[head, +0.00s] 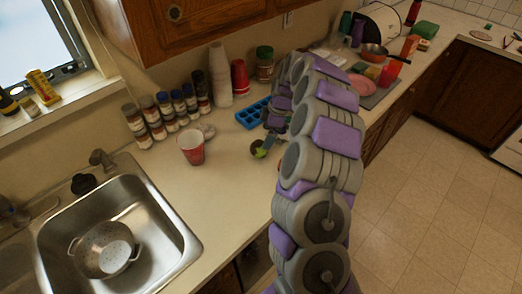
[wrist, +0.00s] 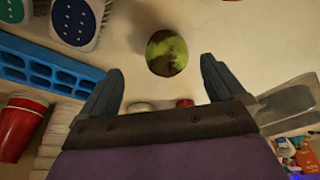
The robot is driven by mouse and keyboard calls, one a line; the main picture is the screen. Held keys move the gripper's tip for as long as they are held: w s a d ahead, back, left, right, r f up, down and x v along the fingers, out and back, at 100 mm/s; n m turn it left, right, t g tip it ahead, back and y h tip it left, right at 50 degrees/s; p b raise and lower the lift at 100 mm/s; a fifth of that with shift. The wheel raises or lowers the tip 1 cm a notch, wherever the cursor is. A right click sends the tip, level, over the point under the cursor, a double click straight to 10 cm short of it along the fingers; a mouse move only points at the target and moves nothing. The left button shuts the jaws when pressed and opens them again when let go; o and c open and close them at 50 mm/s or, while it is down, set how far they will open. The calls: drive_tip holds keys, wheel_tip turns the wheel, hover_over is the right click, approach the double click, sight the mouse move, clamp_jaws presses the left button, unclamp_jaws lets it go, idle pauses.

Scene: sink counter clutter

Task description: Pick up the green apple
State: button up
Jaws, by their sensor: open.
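The green apple (wrist: 167,53), green with dark brown patches, lies on the pale counter in the wrist view. In the head view a small dark-and-green round shape, which looks like the apple (head: 257,149), sits at the end of my arm, partly hidden. My gripper (wrist: 161,66) is open, with one dark finger on each side in the wrist view. The apple appears between and just beyond the fingertips, with visible gaps on both sides. Nothing is held.
A blue ice tray (head: 252,114) lies close behind the gripper. A red-and-white cup (head: 192,148) stands to the left. Several spice jars (head: 170,113) and a stack of white cups (head: 220,76) line the wall. The sink (head: 150,210) holds a colander (head: 103,249). Counter before the cup is clear.

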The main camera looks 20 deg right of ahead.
sight(258, 144)
drive_tip(key=a+f, duration=0.3)
drive_tip(key=f, duration=0.1)
drive_tip(key=shift+w+a+b, duration=0.1)
drive_tip(key=shift+a+b, duration=0.1)
drive_tip(key=shift+b, duration=0.2)
wheel_tip(258, 144, down, 3)
drive_tip(key=shift+w+d+f+b, duration=0.1)
drive_tip(key=shift+w+f+b, duration=0.1)
drive_tip(key=shift+b, duration=0.15)
drive_tip(key=shift+d, duration=0.4)
drive_tip(key=shift+a, duration=0.7)
drive_tip(key=c, duration=0.5)
drive_tip(key=shift+c, duration=1.4)
drive_tip(key=shift+d, duration=0.45)
drive_tip(key=c, duration=0.4)
drive_tip(key=shift+a, duration=0.1)
